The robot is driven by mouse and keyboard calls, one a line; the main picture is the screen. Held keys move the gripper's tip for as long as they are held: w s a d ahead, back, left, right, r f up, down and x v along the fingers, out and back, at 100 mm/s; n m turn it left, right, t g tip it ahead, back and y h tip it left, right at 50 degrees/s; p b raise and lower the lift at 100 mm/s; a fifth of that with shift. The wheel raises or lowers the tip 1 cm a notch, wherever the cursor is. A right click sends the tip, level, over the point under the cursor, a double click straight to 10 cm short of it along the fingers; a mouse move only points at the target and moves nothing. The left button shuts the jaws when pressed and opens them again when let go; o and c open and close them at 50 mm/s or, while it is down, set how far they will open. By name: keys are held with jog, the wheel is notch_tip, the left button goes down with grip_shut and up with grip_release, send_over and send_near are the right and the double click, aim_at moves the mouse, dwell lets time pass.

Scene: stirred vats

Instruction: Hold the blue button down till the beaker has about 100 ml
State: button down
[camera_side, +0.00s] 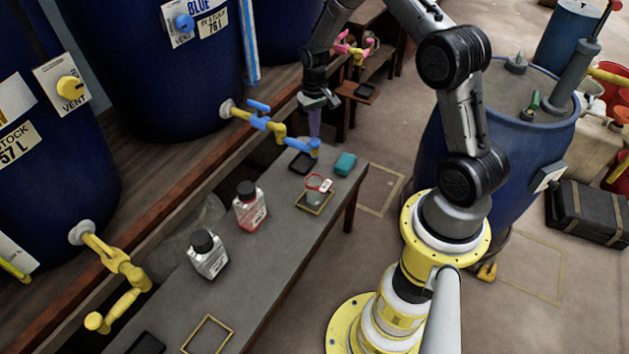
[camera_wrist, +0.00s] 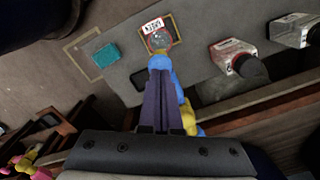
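A small beaker (camera_side: 315,197) with a red rim and white tag stands in a yellow-outlined square on the grey bench. It also shows in the wrist view (camera_wrist: 159,40), just beyond my fingertips. Its contents are too small to read. A round blue button (camera_side: 184,23) sits on a white plate on the dark blue vat (camera_side: 150,85) labelled BLUE. That vat's yellow-and-blue tap (camera_side: 268,125) reaches over the bench. My gripper (camera_side: 314,132) points down by the tap's end, its purple fingers together and empty. In the wrist view the fingers (camera_wrist: 160,75) partly cover the tap.
A red-labelled bottle (camera_side: 250,208) and a white-labelled bottle (camera_side: 208,256) stand on the bench, left of the beaker. A teal block (camera_side: 346,163) lies right of it. A yellow tap (camera_side: 115,272) juts out at left. A large blue drum (camera_side: 505,150) stands at right.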

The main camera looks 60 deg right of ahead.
jog(key=shift+f, duration=0.1)
jog(key=shift+f, duration=1.25)
jog(key=shift+r, duration=0.1)
dwell(1.0)
notch_tip(320, 180, up, 8)
dwell(0.3)
dwell(1.0)
jog(key=shift+f, duration=2.75)
jog(key=shift+f, duration=0.15)
